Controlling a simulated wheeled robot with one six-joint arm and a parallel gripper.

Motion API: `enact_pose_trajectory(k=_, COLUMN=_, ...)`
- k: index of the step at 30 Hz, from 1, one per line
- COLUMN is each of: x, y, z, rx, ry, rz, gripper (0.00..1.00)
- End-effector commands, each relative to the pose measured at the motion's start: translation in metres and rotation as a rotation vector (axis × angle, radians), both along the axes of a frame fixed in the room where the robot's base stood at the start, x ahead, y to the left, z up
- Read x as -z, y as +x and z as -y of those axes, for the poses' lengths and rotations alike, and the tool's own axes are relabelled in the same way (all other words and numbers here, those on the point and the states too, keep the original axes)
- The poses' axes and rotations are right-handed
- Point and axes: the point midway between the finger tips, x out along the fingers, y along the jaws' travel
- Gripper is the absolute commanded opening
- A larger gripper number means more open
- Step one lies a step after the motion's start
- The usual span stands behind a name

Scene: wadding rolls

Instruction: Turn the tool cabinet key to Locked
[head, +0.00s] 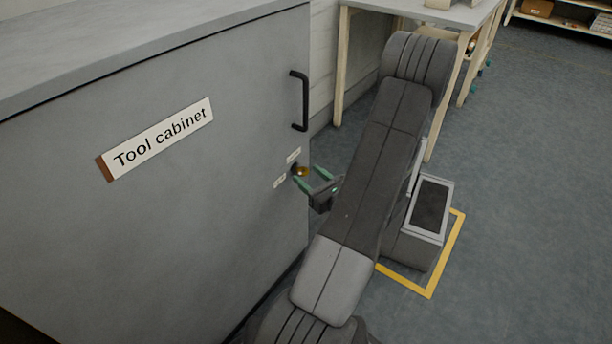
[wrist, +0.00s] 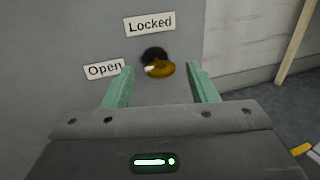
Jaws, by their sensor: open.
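The grey tool cabinet (head: 215,75) has a brass key (head: 301,171) in a dark lock near its door edge. In the wrist view the key (wrist: 160,69) shows its rounded bow, looking wider than tall. A "Locked" label (wrist: 150,24) is above the lock and an "Open" label (wrist: 104,69) is to its left. I cannot tell for sure which label the key is turned to. My gripper (head: 308,175) is open in front of the lock. In the wrist view its green fingers (wrist: 160,70) are on either side of the key, with visible gaps.
A black door handle (head: 304,101) stands out above the lock. A "Tool cabinet" sign (head: 160,138) is on the door. A wooden-legged table (head: 400,10) stands behind my arm. A yellow outline (head: 432,290) marks the floor at the right. The floor further right is mostly clear.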

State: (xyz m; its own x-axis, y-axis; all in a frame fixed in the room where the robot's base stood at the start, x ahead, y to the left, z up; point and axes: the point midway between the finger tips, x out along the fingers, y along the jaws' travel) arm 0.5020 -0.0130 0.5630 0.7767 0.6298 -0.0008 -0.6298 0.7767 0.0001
Motion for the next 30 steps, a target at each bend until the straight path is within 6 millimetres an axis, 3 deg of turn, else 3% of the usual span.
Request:
enact_pose_trajectory(k=6, x=0.001, y=0.014, z=-0.012, rx=-0.001, ry=-0.001, rz=0.001, gripper=0.53)
enact_pose_trajectory(k=16, x=0.0, y=0.016, z=-0.013, rx=0.001, ry=0.0, rz=0.0, gripper=0.53)
enact_pose_trajectory(k=23, x=0.0, y=0.016, z=-0.013, rx=0.0, ry=0.0, rz=0.0, gripper=0.08)
enact_pose_trajectory(k=30, x=-0.001, y=0.016, z=-0.013, rx=0.0, ry=0.01, rz=-0.013, gripper=0.08)
